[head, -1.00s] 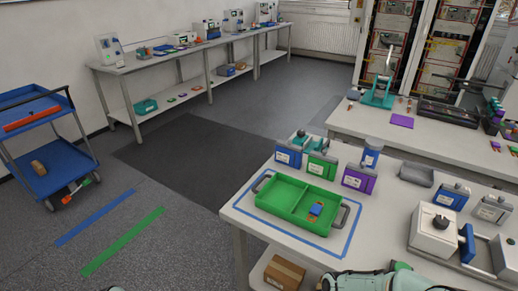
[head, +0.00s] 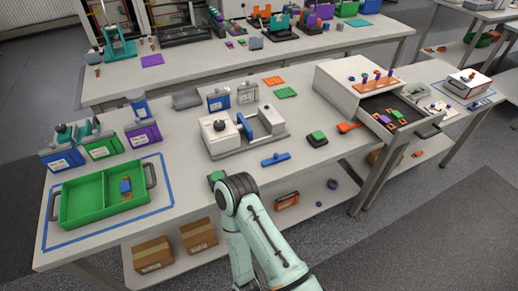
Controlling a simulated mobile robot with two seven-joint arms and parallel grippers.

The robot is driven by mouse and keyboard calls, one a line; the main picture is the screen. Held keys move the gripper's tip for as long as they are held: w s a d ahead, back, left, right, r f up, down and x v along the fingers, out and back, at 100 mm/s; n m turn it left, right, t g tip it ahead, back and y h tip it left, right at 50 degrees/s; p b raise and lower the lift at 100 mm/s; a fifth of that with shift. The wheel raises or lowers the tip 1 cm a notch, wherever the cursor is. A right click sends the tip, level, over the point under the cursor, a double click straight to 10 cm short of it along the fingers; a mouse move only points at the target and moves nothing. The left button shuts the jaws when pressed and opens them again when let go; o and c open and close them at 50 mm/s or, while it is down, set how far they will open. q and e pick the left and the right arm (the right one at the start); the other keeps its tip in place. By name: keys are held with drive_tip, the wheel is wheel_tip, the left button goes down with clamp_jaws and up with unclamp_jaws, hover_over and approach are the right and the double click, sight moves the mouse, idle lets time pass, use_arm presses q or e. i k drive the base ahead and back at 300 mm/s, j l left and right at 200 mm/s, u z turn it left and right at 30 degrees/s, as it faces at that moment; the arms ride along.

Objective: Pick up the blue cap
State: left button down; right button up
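No piece is clearly recognisable as the blue cap in the head view. Blue candidates are a small blue piece (head: 125,186) with orange beside it in the green tray (head: 78,203), a blue bar (head: 275,159) with a knob lying near the table's front edge, and small round blue pieces (head: 333,184) on the lower shelf. One of my arms rises from the bottom centre and bends in front of the table edge. Neither gripper is visible.
A white and grey fixture (head: 222,136) with a blue block stands mid-table. A white cabinet (head: 340,91) has its drawer (head: 402,114) pulled out at right, holding orange and purple pieces. Blue and green containers (head: 101,147) stand behind the tray. Boxes (head: 153,254) sit below.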

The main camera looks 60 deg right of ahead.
sight(276, 159)
drive_tip(key=z, duration=2.15)
